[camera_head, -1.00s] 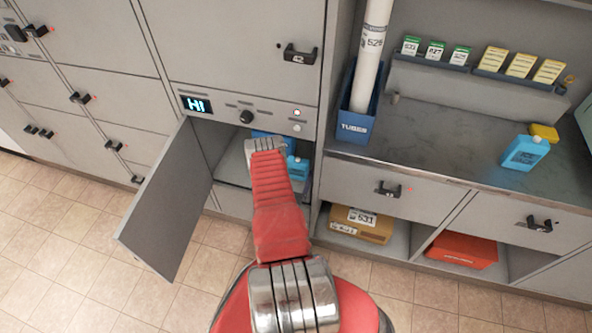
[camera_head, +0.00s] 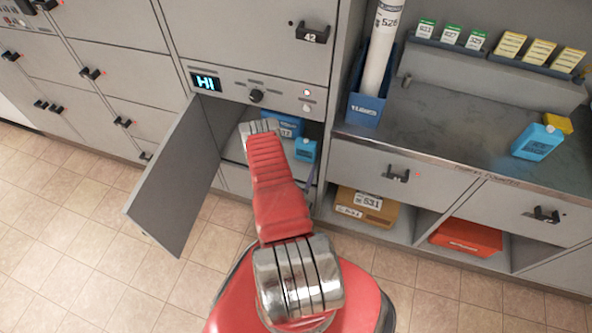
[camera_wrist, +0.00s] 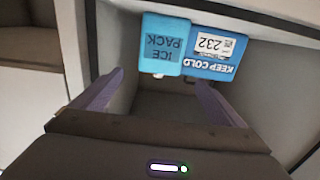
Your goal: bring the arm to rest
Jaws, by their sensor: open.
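My red arm reaches toward the open compartment under the lit "HI" display (camera_head: 207,82). Beyond the fingers, a light blue ice pack (camera_wrist: 165,45) and a blue "KEEP COLD" box (camera_wrist: 212,55) are side by side in the compartment, appearing upside down. In the head view the ice pack (camera_head: 305,150) and the box (camera_head: 288,124) show just right of the arm.
The compartment's grey door (camera_head: 175,180) hangs open on the left. On the right, a counter (camera_head: 450,125) bears a blue tube bin (camera_head: 365,108) and another blue pack (camera_head: 537,142). A cardboard box (camera_head: 365,207) and red box (camera_head: 467,237) sit below. Tiled floor is clear.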

